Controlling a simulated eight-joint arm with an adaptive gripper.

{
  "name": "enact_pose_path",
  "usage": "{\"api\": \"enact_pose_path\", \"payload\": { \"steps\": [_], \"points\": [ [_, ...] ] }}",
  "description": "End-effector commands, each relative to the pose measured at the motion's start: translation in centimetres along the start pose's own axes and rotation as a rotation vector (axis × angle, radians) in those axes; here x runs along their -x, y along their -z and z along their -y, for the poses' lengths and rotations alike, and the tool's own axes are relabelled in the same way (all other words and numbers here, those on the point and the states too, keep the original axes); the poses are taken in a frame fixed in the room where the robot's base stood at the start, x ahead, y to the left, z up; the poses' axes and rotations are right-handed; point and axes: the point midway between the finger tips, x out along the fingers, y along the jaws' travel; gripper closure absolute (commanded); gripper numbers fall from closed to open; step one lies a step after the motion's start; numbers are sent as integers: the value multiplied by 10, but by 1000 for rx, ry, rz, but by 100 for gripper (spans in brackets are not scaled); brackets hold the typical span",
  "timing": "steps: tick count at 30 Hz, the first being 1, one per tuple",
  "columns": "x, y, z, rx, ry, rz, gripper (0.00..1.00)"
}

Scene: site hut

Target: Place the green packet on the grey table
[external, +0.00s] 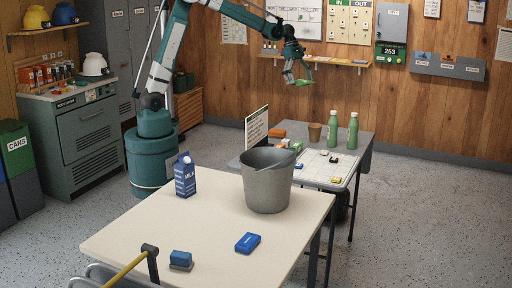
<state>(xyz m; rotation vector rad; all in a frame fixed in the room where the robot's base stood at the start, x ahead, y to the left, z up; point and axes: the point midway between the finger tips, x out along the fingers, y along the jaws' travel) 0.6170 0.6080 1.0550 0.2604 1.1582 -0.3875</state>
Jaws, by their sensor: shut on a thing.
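My gripper (298,79) is raised in the air at the top middle of the external view. It is shut on the green packet (303,83), a small green shape at its fingertips. Most of the packet is hidden by the fingers or too small to make out. The grey table (364,138) stands below, behind the cream table. The packet is well above the grey table and apart from it.
The grey table holds two green bottles (353,134), a brown cup (315,133), an orange item (277,133), an upright sign (257,127) and a white board (325,170) with small pieces. The cream table (130,235) carries a grey bucket (267,185) and a milk carton (185,177).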

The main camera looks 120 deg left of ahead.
Motion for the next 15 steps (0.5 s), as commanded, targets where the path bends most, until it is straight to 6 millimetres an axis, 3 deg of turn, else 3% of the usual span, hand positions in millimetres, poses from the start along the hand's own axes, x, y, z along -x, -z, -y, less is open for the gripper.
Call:
{"api": "enact_pose_path", "payload": {
  "steps": [8, 15],
  "points": [
    [18, 43, -18, 47, -19, 0, 26],
    [-24, 58, -17, 45, -18, 0, 26]
  ]
}}
